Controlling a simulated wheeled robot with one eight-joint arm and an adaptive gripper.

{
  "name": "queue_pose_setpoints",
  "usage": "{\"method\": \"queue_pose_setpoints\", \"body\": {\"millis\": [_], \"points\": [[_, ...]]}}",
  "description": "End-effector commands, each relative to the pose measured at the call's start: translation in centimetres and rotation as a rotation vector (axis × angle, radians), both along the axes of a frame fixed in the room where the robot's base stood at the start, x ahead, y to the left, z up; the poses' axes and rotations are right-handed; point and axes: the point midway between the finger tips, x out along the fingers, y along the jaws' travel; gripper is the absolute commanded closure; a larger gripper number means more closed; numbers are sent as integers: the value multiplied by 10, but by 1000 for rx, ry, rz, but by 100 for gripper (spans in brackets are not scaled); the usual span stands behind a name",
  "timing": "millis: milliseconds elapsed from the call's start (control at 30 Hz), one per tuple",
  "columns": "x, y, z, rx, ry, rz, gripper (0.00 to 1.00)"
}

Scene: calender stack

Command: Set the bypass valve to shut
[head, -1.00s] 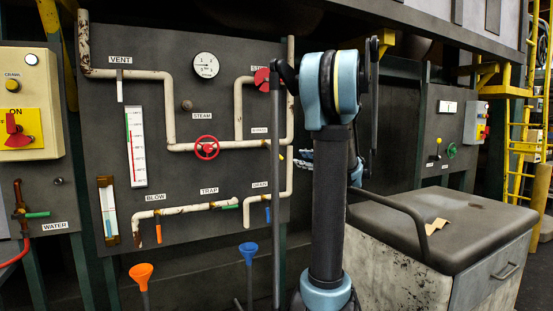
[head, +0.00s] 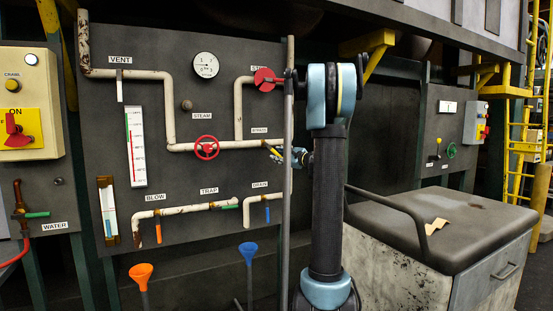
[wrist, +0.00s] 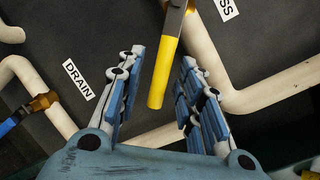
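The bypass valve's yellow lever (head: 272,150) sits on the white pipe below the BYPASS label (head: 259,130) in the head view, slanting down to the right. In the wrist view the yellow lever (wrist: 165,72) points toward me, its free end between my two fingers. My gripper (wrist: 158,95) is open, with a finger on each side of the lever and visible gaps to both. In the head view my gripper (head: 284,154) is at the lever's right end, partly hidden by my arm. The valve body is only partly seen.
The red steam wheel (head: 206,147) is left of the lever and the red stop wheel (head: 264,80) above it. The drain valve's blue lever (head: 267,214) is below. White pipes run close around my gripper. A dark-topped cabinet (head: 470,220) stands to the right.

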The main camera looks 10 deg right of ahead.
Motion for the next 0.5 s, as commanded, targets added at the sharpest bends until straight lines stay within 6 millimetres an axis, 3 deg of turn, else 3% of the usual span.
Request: {"method": "queue_pose_setpoints", "body": {"millis": [200, 500], "points": [[14, 10, 0, 0, 0, 1, 66], [16, 11, 0, 0, 0, 0, 66]]}}
